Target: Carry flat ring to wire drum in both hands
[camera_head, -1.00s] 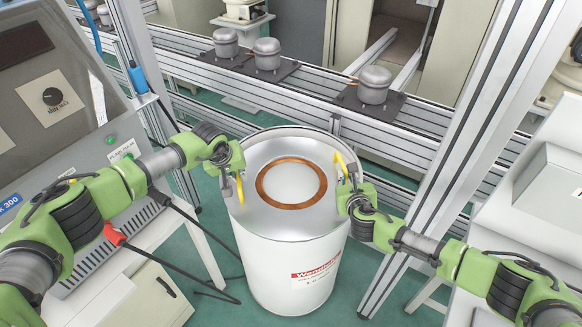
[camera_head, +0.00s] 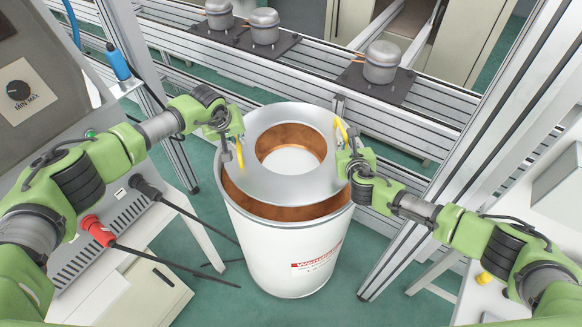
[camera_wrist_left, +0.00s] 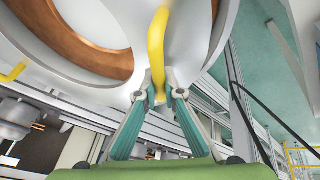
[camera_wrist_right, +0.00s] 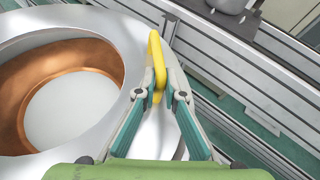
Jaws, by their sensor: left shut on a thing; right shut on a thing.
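The flat ring (camera_head: 290,188) is a grey metal disc with a wide round hole and a yellow handle on each side. It is held above the open top of the white wire drum (camera_head: 285,250), set toward the drum's far side. Copper wire shows inside the drum below the ring's near edge and through its hole. My left gripper (camera_head: 239,150) is shut on the left yellow handle (camera_wrist_left: 159,50). My right gripper (camera_head: 347,147) is shut on the right yellow handle (camera_wrist_right: 157,65). The drum's far rim is hidden by the ring.
An aluminium conveyor frame (camera_head: 300,60) runs behind the drum, with grey compressors (camera_head: 382,62) on dark plates. A slanted aluminium post (camera_head: 470,125) stands right of the drum. A grey control cabinet (camera_head: 30,80) and black cables (camera_head: 180,270) are at left. Green floor is open around the drum.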

